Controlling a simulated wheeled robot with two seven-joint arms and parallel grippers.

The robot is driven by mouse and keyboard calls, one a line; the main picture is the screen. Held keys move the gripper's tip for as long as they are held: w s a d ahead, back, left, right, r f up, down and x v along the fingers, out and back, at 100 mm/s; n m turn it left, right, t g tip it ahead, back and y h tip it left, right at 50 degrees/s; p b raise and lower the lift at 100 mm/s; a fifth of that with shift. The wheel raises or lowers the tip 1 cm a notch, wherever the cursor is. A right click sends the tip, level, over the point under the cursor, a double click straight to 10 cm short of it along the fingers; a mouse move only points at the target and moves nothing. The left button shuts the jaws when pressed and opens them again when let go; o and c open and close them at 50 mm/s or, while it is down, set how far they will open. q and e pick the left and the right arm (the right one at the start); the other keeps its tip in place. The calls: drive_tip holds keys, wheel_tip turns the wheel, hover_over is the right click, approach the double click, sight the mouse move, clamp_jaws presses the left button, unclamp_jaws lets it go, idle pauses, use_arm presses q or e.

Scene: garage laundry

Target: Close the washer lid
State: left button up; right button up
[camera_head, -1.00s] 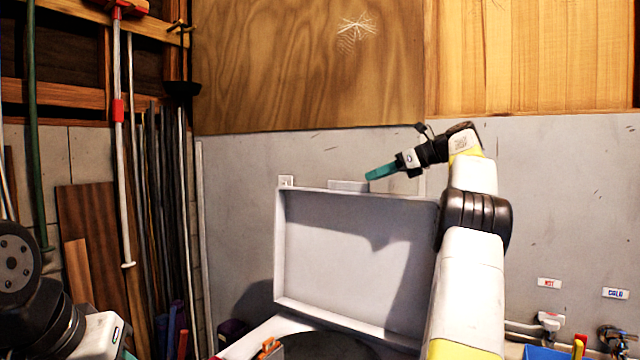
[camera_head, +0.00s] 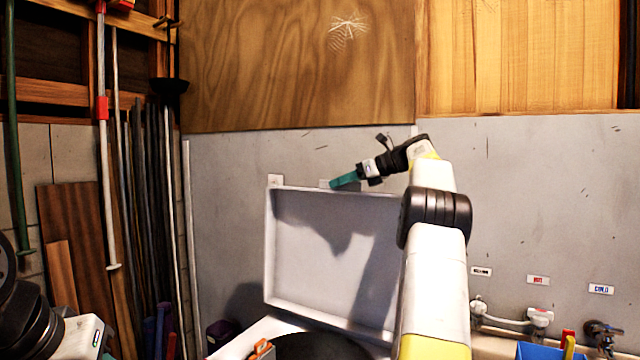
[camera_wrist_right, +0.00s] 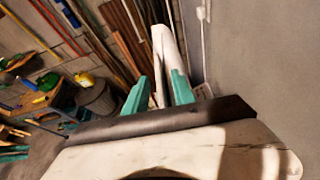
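The washer lid (camera_head: 330,230) is a pale grey-white panel with a raised rim. It stands open and upright behind the dark washer opening (camera_head: 315,347). My right arm covers the lid's right side. My right gripper (camera_head: 345,181) points left at the lid's top edge; contact cannot be told in the head view. In the right wrist view its teal fingers (camera_wrist_right: 160,93) are apart, with a white strip, apparently the lid's edge (camera_wrist_right: 168,55), showing between and beyond them. Of my left arm only a part shows at the lower left; its fingers are not clearly visible.
A grey wall stands close behind the lid. Long poles and boards (camera_head: 150,200) lean at the left. Water taps (camera_head: 540,318) and a blue bin (camera_head: 550,350) are at the lower right. An orange-handled item (camera_head: 262,348) sits at the washer's front left.

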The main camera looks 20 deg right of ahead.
clamp_jaws()
idle(1.4)
